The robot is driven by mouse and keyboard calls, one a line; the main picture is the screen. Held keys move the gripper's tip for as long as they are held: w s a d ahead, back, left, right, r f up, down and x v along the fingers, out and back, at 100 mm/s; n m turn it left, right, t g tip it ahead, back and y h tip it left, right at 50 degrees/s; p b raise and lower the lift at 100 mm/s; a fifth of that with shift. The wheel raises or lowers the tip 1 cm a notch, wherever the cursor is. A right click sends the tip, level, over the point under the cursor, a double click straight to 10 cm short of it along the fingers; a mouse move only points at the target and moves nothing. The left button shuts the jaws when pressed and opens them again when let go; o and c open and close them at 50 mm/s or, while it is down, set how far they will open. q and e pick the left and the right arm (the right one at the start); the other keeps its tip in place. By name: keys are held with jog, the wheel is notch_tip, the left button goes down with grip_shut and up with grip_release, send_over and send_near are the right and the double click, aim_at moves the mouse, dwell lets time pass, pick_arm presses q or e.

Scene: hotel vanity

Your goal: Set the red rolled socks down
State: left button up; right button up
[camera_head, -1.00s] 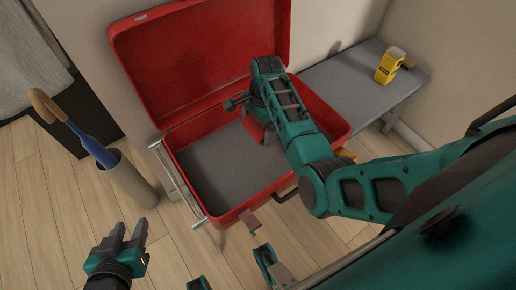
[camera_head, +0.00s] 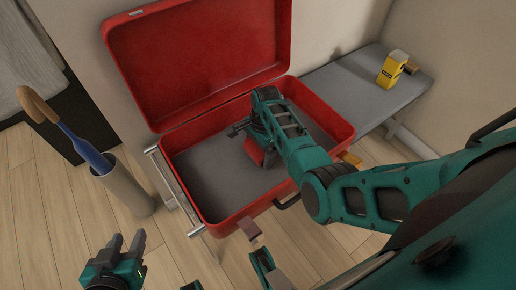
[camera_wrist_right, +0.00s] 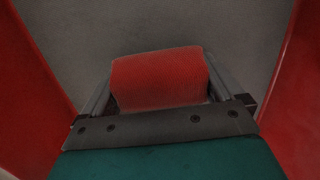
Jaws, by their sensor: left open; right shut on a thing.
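The red rolled socks (camera_wrist_right: 160,80) sit between the two fingers of my right gripper (camera_wrist_right: 160,95) in the right wrist view. In the head view the socks (camera_head: 268,155) show as a small red patch beside my right gripper (camera_head: 258,150). That gripper is shut on them inside the open red suitcase (camera_head: 200,222), over its grey floor. I cannot tell whether the socks touch the floor. My left gripper (camera_head: 125,252) is open and empty at the lower left, outside the suitcase.
The suitcase lid (camera_head: 200,60) stands open at the back. A grey bench (camera_head: 355,90) at the right holds a yellow box (camera_head: 392,68). Wooden floor shows around.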

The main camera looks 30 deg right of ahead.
jog(key=o, duration=0.7)
jog(key=shift+f, duration=0.1)
jog(key=shift+c, duration=0.2)
jog(key=r+p, duration=0.1)
jog(key=r, duration=0.2)
jog(key=r+p, duration=0.2)
jog(key=r, duration=0.2)
jog(key=d+r+p, duration=0.1)
jog(key=r+p, duration=0.1)
jog(key=r, duration=0.2)
jog(key=shift+w+d, duration=0.1)
jog(key=shift+w, duration=0.05)
jog(key=shift+d+r, duration=0.1)
jog(key=shift+r, duration=0.4)
jog(key=s+f+n+t, duration=0.1)
jog(key=s+d+f+n+t+h, duration=0.1)
jog(key=n, duration=0.1)
jog(key=s+d+f+n+t, duration=0.1)
jog(key=f+n, duration=0.1)
jog(key=shift+s+d+h, duration=0.1)
jog(key=shift+s+h, duration=0.1)
jog(key=shift+h, duration=0.2)
jog(key=s+a+r+n+t+y, duration=0.3)
jog(key=s+a+r+n+t, duration=0.4)
jog(key=s+a+n, duration=0.3)
jog(key=s+n+t, duration=0.1)
jog(key=n, duration=0.2)
jog(key=shift+s+a+r+n, duration=0.15)
jog(key=shift+s+a+n, duration=0.2)
jog(key=shift+a+n, duration=0.05)
